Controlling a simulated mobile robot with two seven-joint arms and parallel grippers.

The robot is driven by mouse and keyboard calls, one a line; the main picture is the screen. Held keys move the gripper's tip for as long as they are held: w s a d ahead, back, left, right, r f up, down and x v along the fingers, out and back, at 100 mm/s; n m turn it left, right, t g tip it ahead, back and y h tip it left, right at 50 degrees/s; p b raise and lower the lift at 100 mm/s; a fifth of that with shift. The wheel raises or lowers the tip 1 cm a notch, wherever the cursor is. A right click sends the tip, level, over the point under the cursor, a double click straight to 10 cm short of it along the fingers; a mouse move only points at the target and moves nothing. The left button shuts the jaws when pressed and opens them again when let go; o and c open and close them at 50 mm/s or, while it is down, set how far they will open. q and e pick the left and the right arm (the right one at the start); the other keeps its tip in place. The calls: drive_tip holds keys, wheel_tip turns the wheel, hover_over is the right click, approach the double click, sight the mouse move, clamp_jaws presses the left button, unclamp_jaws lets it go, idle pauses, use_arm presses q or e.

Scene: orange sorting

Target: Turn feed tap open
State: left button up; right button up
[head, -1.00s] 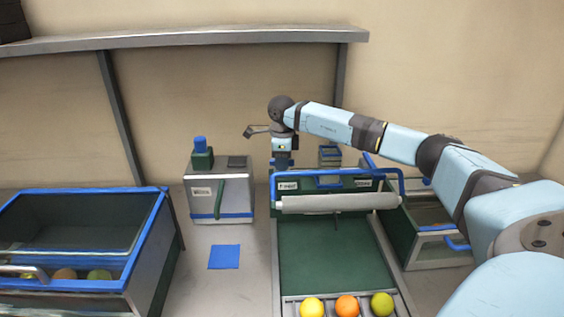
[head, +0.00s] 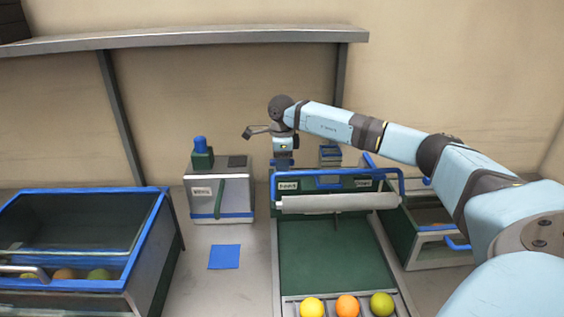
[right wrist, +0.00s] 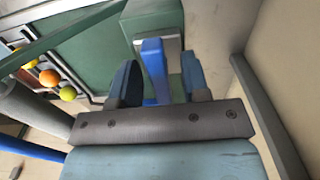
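A blue lever (right wrist: 153,62), which looks like the feed tap, stands out from a green housing (right wrist: 153,22) in the right wrist view. My right gripper (right wrist: 160,82) has its two fingers apart, one on each side of the lever. The left finger looks very near the lever, and a gap shows on the right; I cannot tell whether either touches. In the head view my right gripper (head: 284,163) points down at the back left corner of the green sorting bench (head: 330,245), and it hides the lever there. My left gripper is not in view.
A blue-rimmed bin (head: 150,225) is at far left. Several fruits include an orange (head: 347,306).

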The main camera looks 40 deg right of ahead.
wheel_tip(320, 180, up, 14)
drive_tip(key=shift+b, duration=0.3)
idle(0.3)
drive_tip(key=shift+f, duration=0.15)
idle(0.4)
